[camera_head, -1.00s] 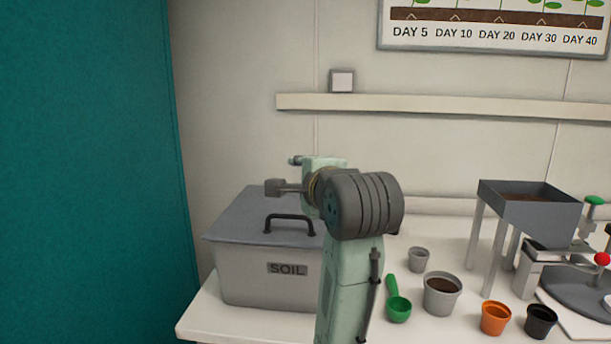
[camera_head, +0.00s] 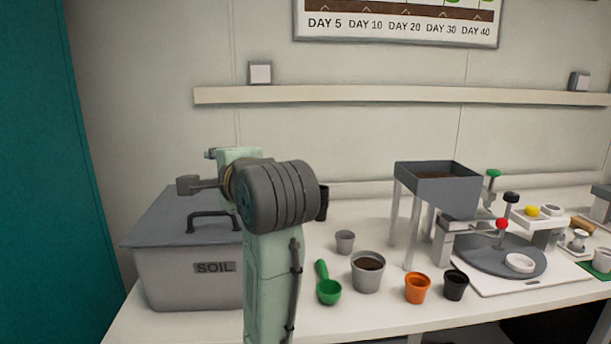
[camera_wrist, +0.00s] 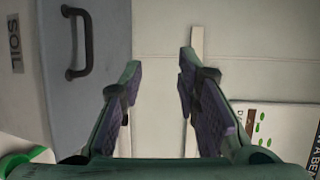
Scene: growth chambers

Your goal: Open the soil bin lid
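The grey soil bin (camera_head: 185,280) stands at the left end of the white table, with a "SOIL" label on its front. Its lid (camera_head: 160,222) lies flat and closed, with a dark bar handle (camera_head: 212,218) near the front edge. My arm hides the bin's right side in the head view. In the wrist view the lid (camera_wrist: 88,110) and handle (camera_wrist: 78,42) are at the left. My gripper (camera_wrist: 158,62) is open and empty, with the lid to its left in that view and the handle outside its fingers. The head view does not show the fingertips clearly.
Right of my arm stand a green scoop (camera_head: 328,290), a soil-filled grey pot (camera_head: 368,274), a small grey pot (camera_head: 345,242), an orange pot (camera_head: 417,288) and a black pot (camera_head: 455,285). A raised hopper (camera_head: 437,190) stands behind them. A shelf (camera_head: 400,95) runs along the wall.

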